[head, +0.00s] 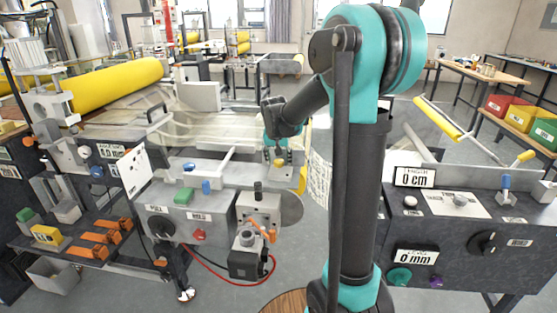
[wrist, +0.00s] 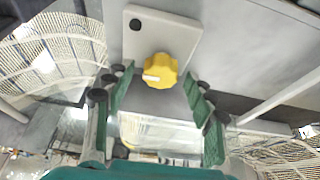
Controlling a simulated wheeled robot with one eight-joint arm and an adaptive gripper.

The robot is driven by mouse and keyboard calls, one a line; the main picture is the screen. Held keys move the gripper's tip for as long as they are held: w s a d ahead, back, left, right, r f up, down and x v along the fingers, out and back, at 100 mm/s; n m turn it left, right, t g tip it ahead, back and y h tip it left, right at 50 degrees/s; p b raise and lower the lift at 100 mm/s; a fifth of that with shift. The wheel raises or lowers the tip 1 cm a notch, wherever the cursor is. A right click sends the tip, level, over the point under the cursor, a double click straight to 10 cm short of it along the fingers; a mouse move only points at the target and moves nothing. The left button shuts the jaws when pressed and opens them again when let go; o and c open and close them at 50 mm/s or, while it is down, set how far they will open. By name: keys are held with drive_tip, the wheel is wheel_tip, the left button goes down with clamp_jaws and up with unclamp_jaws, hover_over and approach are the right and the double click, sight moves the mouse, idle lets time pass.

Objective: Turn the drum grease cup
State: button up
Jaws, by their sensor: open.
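A yellow lobed knob with a pale mark on its face, which looks like the grease cup (wrist: 160,70), sits on a light grey plate (wrist: 182,30) in the wrist view. A small black round spot is at the plate's upper left corner. My gripper (wrist: 157,78) is open, with one green-padded finger to each side of the cup and clear gaps between. I cannot tell how far above the cup the fingertips are. In the head view my gripper (head: 279,154) is over the middle machine, with a small yellow spot of the cup (head: 279,162) just below it.
The middle machine's front (head: 205,225) carries green and blue blocks, a black knob and an orange-handled part. A yellow roller (head: 118,85) lies at the left. A control panel (head: 460,235) with displays stands at the right. A grey bar (wrist: 280,100) is right of the fingers.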

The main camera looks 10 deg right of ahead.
drive_tip(key=shift+c, duration=0.5)
drive_tip(key=c, duration=1.1)
drive_tip(key=shift+o, duration=0.2)
drive_tip(key=shift+m, duration=0.4)
drive_tip(key=m+h, duration=0.1)
drive_tip(key=m, duration=0.1)
drive_tip(key=m+g, duration=0.1)
drive_tip(key=m, duration=0.1)
drive_tip(key=shift+w+a+h, duration=0.1)
drive_tip(key=shift+a+h, duration=0.05)
drive_tip(key=shift+h, duration=0.25)
drive_tip(key=shift+m+g+h, duration=0.4)
drive_tip(key=shift+m+g, duration=0.2)
drive_tip(key=shift+m, duration=1.3)
